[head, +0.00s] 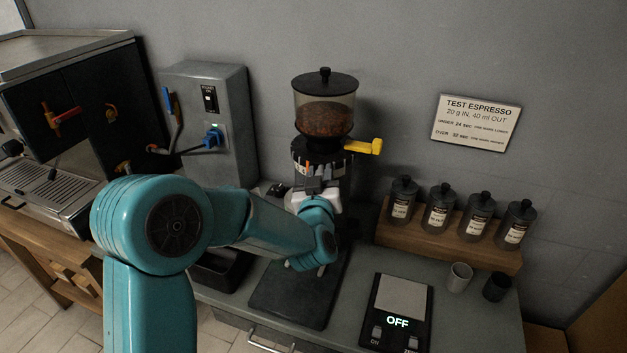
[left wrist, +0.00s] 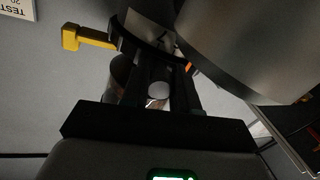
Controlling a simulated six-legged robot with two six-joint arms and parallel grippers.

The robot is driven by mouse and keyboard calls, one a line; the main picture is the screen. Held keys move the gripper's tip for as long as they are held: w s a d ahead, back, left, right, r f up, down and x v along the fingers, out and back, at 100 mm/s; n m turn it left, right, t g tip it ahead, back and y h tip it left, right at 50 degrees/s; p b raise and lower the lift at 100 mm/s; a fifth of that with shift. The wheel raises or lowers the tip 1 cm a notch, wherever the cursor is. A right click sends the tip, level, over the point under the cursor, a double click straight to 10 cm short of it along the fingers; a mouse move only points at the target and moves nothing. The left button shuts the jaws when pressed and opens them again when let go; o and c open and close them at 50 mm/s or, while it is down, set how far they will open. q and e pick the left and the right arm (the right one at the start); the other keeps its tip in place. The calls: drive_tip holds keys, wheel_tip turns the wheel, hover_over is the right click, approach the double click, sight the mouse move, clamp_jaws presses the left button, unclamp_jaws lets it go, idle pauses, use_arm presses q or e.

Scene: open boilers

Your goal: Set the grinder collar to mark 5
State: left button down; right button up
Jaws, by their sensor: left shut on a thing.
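The grinder (head: 325,112) stands against the wall with a hopper of beans on top. Its dark collar (head: 300,157) sits below the hopper, with a pale scale strip and a small orange pointer; the marks are too small to read. My left gripper (head: 316,181) is at the front of the collar, shut on a part of it; the gripped part is largely hidden. In the left wrist view its two dark fingers (left wrist: 160,75) reach up to the collar's curved edge. A yellow lever (head: 363,147) sticks out to the right under the hopper. My right gripper is not in view.
A scale (head: 401,300) reading OFF lies at the front right. Several jars stand on a wooden rack (head: 450,241), with two small cups in front. A grey switch box (head: 204,120) and the espresso machine (head: 70,110) are at left. A dark mat (head: 290,300) lies below the grinder.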

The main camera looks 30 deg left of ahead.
use_arm(q)
drive_tip(key=shift+r, duration=0.2)
drive_tip(key=c, duration=0.9)
unclamp_jaws()
drive_tip(key=shift+o, duration=0.2)
drive_tip(key=shift+w+f, duration=0.15)
drive_tip(key=shift+s+d, duration=0.25)
drive_tip(key=shift+s, duration=0.25)
drive_tip(key=b+v, duration=0.3)
drive_tip(key=v, duration=1.2)
drive_tip(key=shift+b, duration=0.35)
drive_tip(key=shift+s+d+f, duration=0.1)
drive_tip(key=shift+s+d, duration=0.1)
